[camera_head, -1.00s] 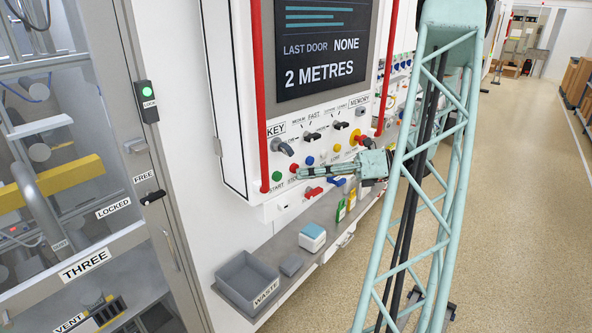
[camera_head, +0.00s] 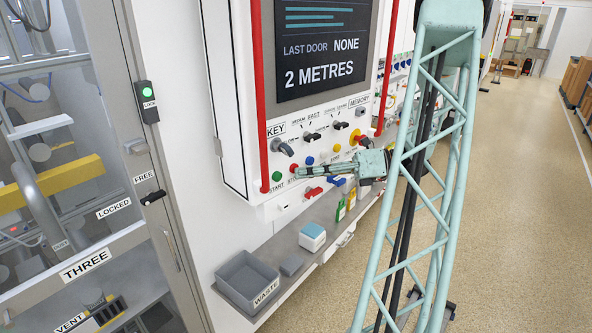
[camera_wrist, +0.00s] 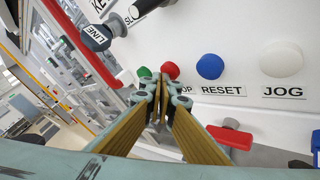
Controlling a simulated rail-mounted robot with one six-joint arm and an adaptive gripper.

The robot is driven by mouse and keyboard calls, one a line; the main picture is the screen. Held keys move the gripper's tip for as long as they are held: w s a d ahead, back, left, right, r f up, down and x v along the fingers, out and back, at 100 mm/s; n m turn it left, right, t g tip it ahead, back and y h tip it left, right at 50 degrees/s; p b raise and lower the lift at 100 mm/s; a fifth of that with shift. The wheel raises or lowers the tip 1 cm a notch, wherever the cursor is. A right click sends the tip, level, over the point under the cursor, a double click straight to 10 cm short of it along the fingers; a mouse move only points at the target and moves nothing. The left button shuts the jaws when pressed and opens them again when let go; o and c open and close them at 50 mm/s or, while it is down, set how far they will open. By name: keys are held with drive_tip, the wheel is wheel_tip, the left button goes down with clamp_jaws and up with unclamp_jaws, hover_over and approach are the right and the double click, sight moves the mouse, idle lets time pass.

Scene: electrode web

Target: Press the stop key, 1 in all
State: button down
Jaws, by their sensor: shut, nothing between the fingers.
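The stop key is a round red button (camera_head: 293,168) on the white control panel, right of the green start button (camera_head: 277,176). In the wrist view the red button (camera_wrist: 171,70) shows just beyond my fingertips, its lower part and most of its label hidden; only "OP" can be read. My gripper (camera_head: 299,172) is shut and empty, reaching left along the panel with its tips at the red button. In the wrist view my gripper (camera_wrist: 160,88) points at the button's lower left. I cannot tell whether the tips touch it.
A blue RESET button (camera_wrist: 210,66) and a white JOG button (camera_wrist: 280,58) sit to the right. A red handle (camera_wrist: 230,137) projects below RESET. A shelf below carries a grey waste bin (camera_head: 227,289).

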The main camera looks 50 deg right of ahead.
drive_tip(key=shift+w, duration=0.15)
drive_tip(key=shift+s, duration=0.2)
idle(0.6)
drive_tip(key=shift+s+a+p, duration=0.1)
drive_tip(key=shift+s+p, duration=0.2)
drive_tip(key=shift+s, duration=0.35)
drive_tip(key=shift+s, duration=0.1)
drive_tip(key=shift+s+a+p, duration=0.2)
drive_tip(key=shift+s+a, duration=0.05)
drive_tip(key=shift+s, duration=0.95)
drive_tip(key=shift+s+a+p, duration=0.2)
drive_tip(key=shift+s+a, duration=0.05)
drive_tip(key=shift+s, duration=0.95)
